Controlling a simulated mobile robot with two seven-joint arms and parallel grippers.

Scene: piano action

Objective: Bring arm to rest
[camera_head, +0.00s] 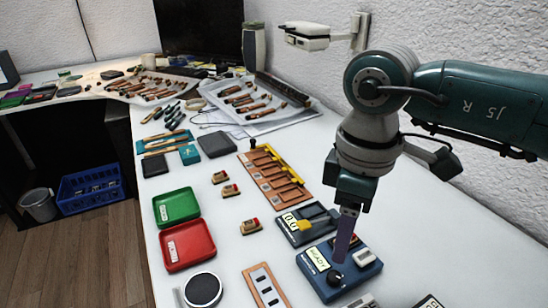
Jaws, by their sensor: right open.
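My right arm (480,108) comes in from the right, teal and grey. My right gripper (345,238) points down over the blue box with a dark knob (338,272) at the front right of the white table. Its fingers overlap in this view, and it is open with nothing seen between them. I cannot tell if the fingertips touch the box. My left gripper is not in view.
A dark device with a yellow part (303,226) stands just behind the blue box. Left are a wooden rack (270,178), small red-topped blocks (230,190), a green tray (176,207) and a red tray (187,243). A white wall (450,30) runs behind my arm.

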